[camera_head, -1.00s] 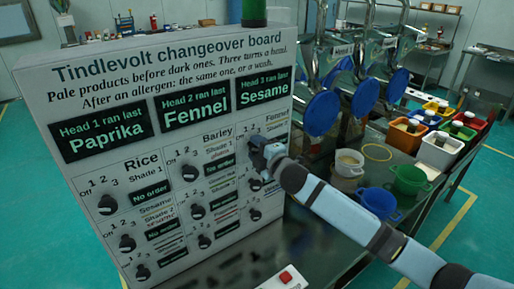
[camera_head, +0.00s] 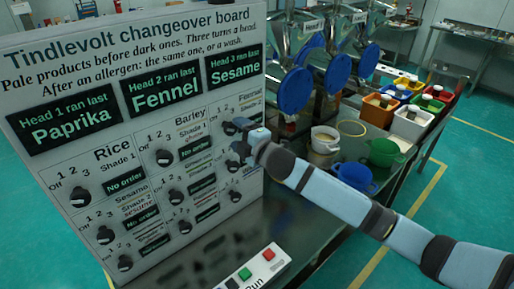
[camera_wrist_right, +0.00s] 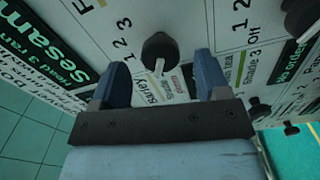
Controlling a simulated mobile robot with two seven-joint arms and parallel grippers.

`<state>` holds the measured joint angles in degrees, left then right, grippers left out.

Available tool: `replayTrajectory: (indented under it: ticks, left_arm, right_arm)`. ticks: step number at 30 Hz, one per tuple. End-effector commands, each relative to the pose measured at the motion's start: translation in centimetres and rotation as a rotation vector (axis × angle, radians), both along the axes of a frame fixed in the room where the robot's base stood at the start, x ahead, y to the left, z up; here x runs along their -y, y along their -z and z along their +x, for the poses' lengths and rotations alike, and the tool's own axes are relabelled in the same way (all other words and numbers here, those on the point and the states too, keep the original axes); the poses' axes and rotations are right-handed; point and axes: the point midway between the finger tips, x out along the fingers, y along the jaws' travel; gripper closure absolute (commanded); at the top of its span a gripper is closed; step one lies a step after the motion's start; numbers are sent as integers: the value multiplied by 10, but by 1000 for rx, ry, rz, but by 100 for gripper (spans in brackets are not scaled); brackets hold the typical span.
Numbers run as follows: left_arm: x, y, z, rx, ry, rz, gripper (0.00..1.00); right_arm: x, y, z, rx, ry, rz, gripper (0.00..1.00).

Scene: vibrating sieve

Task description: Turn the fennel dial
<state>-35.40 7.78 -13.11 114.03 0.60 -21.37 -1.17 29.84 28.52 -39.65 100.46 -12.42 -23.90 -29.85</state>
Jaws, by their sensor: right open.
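The fennel dial (camera_head: 231,128) is a black round knob at the top right of the changeover board (camera_head: 55,160). Its label is partly hidden by my gripper in the head view. My right gripper (camera_head: 245,137) is at the board's right side, close to this dial. In the right wrist view a black dial (camera_wrist_right: 160,50) with a pale pointer mark lies ahead, between the lines of my two blue fingers. My right gripper (camera_wrist_right: 160,85) is open there, with a gap showing on both sides of the dial. My left gripper is not in view.
Several other dials, such as the rice dial (camera_head: 81,197), cover the board. A button box (camera_head: 255,270) sits in front. Blue (camera_head: 354,177) and green (camera_head: 384,153) tubs and colored bins stand on the bench at right, beside the machines.

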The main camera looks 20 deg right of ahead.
Motion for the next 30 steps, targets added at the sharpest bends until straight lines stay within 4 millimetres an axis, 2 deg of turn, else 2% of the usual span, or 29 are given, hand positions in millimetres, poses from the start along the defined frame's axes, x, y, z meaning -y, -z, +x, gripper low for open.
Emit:
replayTrajectory:
  ticks: [1, 6, 12, 18, 30]
  left_arm:
    - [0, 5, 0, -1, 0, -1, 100]
    - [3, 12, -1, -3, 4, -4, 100]
    - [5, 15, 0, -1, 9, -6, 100]
    - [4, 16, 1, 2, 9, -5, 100]
    - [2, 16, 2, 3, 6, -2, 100]
  right_arm:
    - [5, 4, -13, 0, -1, -2, 31]
    - [20, 3, -49, 0, -1, -2, 31]
    - [33, 2, -80, 0, -1, -1, 31]
    - [38, 1, -92, -1, 0, -1, 31]
    - [38, 0, -92, -1, 0, -1, 31]
